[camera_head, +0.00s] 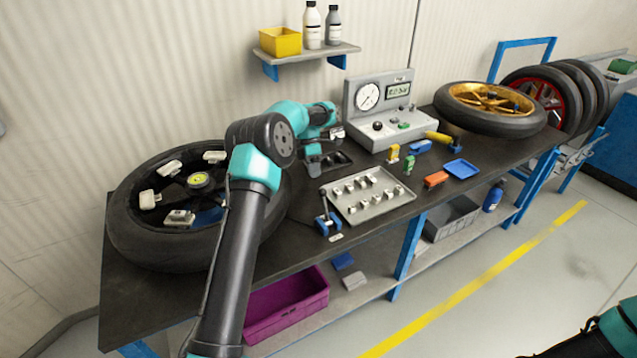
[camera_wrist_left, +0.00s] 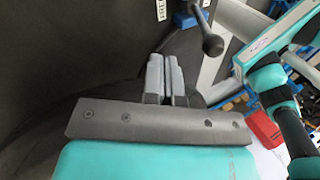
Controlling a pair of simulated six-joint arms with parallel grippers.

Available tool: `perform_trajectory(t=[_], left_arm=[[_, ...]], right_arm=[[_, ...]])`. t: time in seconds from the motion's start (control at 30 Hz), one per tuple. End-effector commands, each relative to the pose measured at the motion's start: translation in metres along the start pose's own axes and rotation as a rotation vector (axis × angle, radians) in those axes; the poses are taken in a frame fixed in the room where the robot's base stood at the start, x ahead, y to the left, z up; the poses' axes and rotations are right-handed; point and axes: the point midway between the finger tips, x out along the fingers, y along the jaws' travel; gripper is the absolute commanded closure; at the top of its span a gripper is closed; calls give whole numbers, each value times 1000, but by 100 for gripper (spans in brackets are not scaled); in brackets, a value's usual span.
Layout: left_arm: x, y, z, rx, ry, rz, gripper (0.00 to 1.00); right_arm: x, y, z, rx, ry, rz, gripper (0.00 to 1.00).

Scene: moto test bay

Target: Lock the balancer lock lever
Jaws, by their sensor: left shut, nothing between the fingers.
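The balancer lock lever (camera_head: 324,201) stands on a small blue base (camera_head: 327,222) at the table's front edge, left of the grey parts tray, in the head view. Its stem looks roughly upright, with a dark knob on top. In the left wrist view a lever with a round dark knob (camera_wrist_left: 212,45) shows just right of the fingertips, apart from them. My left gripper (camera_head: 314,169) is behind the lever in the head view, between the wheel and the tray. Its fingers (camera_wrist_left: 166,60) are shut and empty in the left wrist view.
A large wheel (camera_head: 125,225) lies at the left. The grey tray (camera_head: 376,209) with several small parts is right of the lever. A gauge console (camera_head: 385,132), small blocks and a blue tray (camera_head: 461,169) stand farther right. A purple crate (camera_head: 287,306) sits below.

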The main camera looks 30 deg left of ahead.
Motion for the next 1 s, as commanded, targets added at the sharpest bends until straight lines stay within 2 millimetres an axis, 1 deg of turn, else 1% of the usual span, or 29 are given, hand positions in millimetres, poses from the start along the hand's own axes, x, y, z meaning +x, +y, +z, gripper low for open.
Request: perform_trajectory(t=[0.03, 0.1, 0.13, 0.33, 0.5, 0.63, 1.0], left_arm=[[9, 0, 0, 0, 2, -3, 100], [21, 0, 0, 0, 2, -3, 100], [23, -2, 0, 1, 1, -2, 100], [26, -23, 2, 0, 0, 0, 100], [30, -35, 3, 0, 0, 0, 100], [31, -38, 4, 0, 0, 0, 100], [31, -39, 4, 1, 1, 1, 100]], right_arm=[[0, 0, 0, 0, 0, 0, 57], [0, 0, 0, 0, 0, 0, 57], [0, 0, 0, 0, 0, 0, 57], [0, 0, 0, 0, 0, 0, 57], [0, 0, 0, 0, 0, 0, 57], [0, 0, 0, 0, 0, 0, 57], [0, 0, 0, 0, 0, 0, 57]])
